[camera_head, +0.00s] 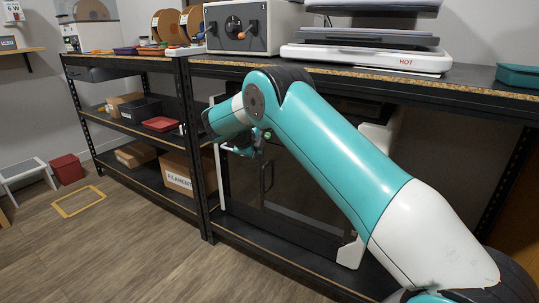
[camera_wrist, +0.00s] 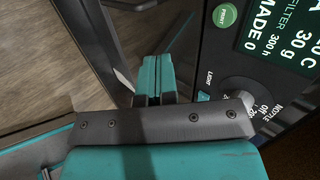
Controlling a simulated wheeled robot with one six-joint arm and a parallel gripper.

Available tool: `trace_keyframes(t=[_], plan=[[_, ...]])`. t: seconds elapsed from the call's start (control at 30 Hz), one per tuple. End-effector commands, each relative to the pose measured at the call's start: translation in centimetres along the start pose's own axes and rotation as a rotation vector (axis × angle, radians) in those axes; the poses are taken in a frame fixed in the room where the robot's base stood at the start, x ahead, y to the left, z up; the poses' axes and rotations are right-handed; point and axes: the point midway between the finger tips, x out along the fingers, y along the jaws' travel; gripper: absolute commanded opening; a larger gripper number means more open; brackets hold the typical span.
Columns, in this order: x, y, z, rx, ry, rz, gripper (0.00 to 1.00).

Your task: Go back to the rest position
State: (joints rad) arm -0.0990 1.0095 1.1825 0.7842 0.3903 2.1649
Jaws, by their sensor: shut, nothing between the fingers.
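My teal and white arm reaches from the lower right across the bench front in the head view. My gripper (camera_head: 246,150) is small and partly hidden beyond the wrist, in front of a dark machine with a white frame under the bench. In the wrist view my gripper (camera_wrist: 154,82) has its teal fingers together with nothing between them. Right beside it is the machine's control panel (camera_wrist: 208,60), with a knob (camera_wrist: 238,92) marked nozzle, a green button (camera_wrist: 225,16) and a lit display (camera_wrist: 278,32). I cannot tell whether the gripper touches the panel.
A bench (camera_head: 470,84) carries a press marked HOT (camera_head: 372,59), a grey box with knobs (camera_head: 251,27) and a teal tray (camera_head: 519,77). Shelves at left hold a filament box (camera_head: 178,180). A yellow frame (camera_head: 78,201) and red bin (camera_head: 67,169) are on the floor. Floor at lower left is clear.

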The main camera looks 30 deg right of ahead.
Motion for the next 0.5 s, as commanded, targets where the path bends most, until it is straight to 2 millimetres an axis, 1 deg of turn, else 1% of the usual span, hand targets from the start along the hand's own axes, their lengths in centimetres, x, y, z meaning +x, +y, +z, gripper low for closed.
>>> trace_keyframes(t=[0.03,0.2,0.3,0.5], plan=[[-1.2,-0.1,0.1,0.000,-0.001,0.000,0.00],[-3.3,-0.1,0.1,0.001,0.002,0.000,0.00],[-3.8,0.0,0.1,0.001,0.004,0.001,0.00],[-4.2,0.0,0.1,-0.013,-0.001,0.006,0.00]])
